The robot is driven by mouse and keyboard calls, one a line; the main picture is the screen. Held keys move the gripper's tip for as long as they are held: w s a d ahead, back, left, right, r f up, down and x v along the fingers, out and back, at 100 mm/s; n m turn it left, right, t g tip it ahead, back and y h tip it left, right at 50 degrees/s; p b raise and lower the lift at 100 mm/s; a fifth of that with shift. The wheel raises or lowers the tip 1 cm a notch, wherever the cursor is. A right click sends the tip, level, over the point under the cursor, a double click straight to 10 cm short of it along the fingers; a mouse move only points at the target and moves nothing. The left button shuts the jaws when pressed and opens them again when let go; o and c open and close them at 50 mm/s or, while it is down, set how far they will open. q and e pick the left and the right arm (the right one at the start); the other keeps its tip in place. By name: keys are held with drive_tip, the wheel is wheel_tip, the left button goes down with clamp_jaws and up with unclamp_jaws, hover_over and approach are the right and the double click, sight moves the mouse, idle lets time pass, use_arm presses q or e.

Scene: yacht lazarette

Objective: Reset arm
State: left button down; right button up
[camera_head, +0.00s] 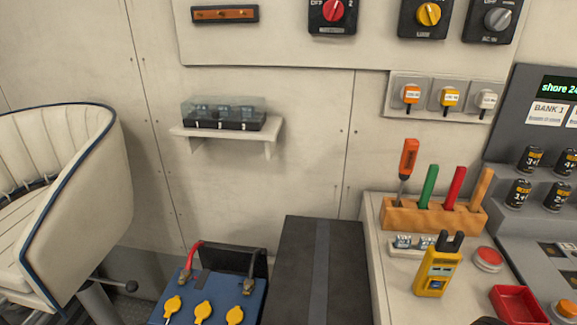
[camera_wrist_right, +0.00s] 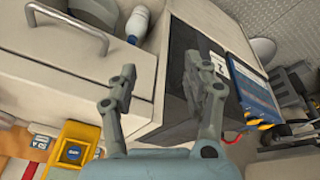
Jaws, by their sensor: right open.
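My right gripper (camera_wrist_right: 158,80) shows in the right wrist view with its two grey fingers spread apart. Nothing is between the fingertips. Behind the fingers are the pale cabinet front and a dark opening. The gripper holds nothing that I can see. In the head view neither gripper can be made out. My left gripper is not in view.
In the head view, a worktop at right carries a wooden tool rack (camera_head: 432,216), a yellow meter (camera_head: 437,270) and a red tray (camera_head: 519,306). A blue battery (camera_head: 212,299) stands at bottom centre, a cream seat (camera_head: 75,215) at left. The wrist view shows a drawer handle (camera_wrist_right: 68,25).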

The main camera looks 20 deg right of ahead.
drive_tip(key=s+d+f+g+b, duration=0.1)
drive_tip(key=s+f+b, duration=0.25)
drive_tip(key=f, duration=0.85)
drive_tip(key=s+d+f+b, duration=0.1)
drive_tip(key=s+f+b, duration=0.25)
drive_tip(key=f, duration=0.75)
drive_tip(key=s+f+b, duration=0.6)
drive_tip(key=s+f, duration=0.8)
drive_tip(key=f, duration=0.2)
drive_tip(key=shift+s+g, duration=0.3)
drive_tip(key=shift+g, duration=0.1)
